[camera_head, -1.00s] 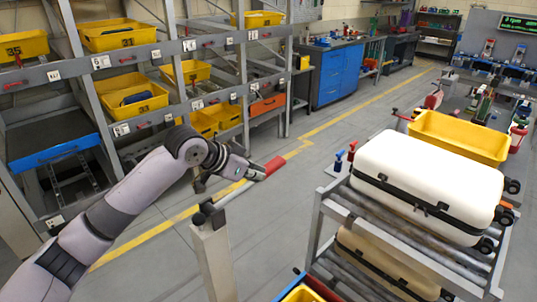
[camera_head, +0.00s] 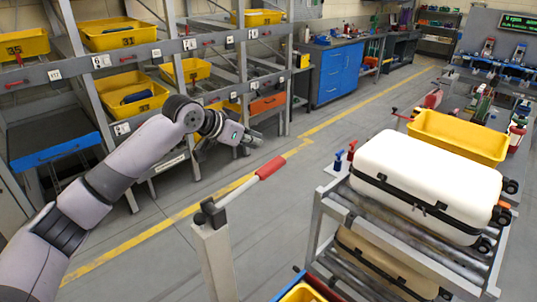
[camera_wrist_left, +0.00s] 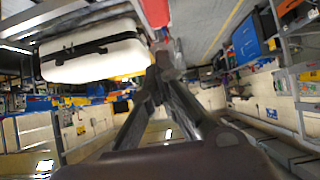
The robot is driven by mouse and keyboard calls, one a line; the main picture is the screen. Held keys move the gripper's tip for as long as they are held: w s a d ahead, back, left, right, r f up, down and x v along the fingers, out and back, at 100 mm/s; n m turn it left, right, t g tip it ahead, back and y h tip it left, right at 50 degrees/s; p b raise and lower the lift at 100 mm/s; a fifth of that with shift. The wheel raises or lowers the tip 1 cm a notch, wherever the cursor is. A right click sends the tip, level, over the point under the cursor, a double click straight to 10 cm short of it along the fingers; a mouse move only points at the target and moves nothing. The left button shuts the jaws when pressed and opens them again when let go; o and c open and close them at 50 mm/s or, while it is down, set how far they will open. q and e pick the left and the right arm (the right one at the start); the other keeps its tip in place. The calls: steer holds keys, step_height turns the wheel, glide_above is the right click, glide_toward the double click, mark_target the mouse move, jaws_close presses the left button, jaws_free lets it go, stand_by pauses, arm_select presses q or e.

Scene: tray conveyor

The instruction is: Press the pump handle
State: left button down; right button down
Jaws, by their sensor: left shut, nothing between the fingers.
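The pump handle (camera_head: 270,168) is a pale lever with a red grip. It slants up to the right from a black pivot on top of a light grey post (camera_head: 213,255). My left gripper (camera_head: 258,139) is shut and empty, just above and beyond the red grip in the head view, with a gap between them in the picture. In the left wrist view the two fingers (camera_wrist_left: 163,62) meet at their tips, and the red grip (camera_wrist_left: 156,12) shows at the top edge. My right gripper is not in view.
A roller rack with a white suitcase (camera_head: 428,185) and a yellow crate (camera_head: 460,138) stands right of the post. Shelves with yellow bins (camera_head: 132,95) stand at the left. A blue cabinet (camera_head: 338,75) is behind. The floor between is clear.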

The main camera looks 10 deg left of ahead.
mark_target(269, 167)
arm_select(q)
steer(key=p+x, duration=0.1)
steer(key=x, duration=0.4)
steer(key=shift+w+d+f, duration=0.15)
steer(key=shift+w+d, duration=0.05)
steer(key=shift+w, duration=0.15)
steer(key=f, duration=0.1)
steer(key=f+p, duration=0.1)
steer(key=f, duration=0.1)
steer(key=shift+w+d+f+p, duration=0.2)
steer(key=shift+w+p, duration=0.1)
steer(key=shift+p, duration=0.1)
steer(key=shift+f, duration=0.55)
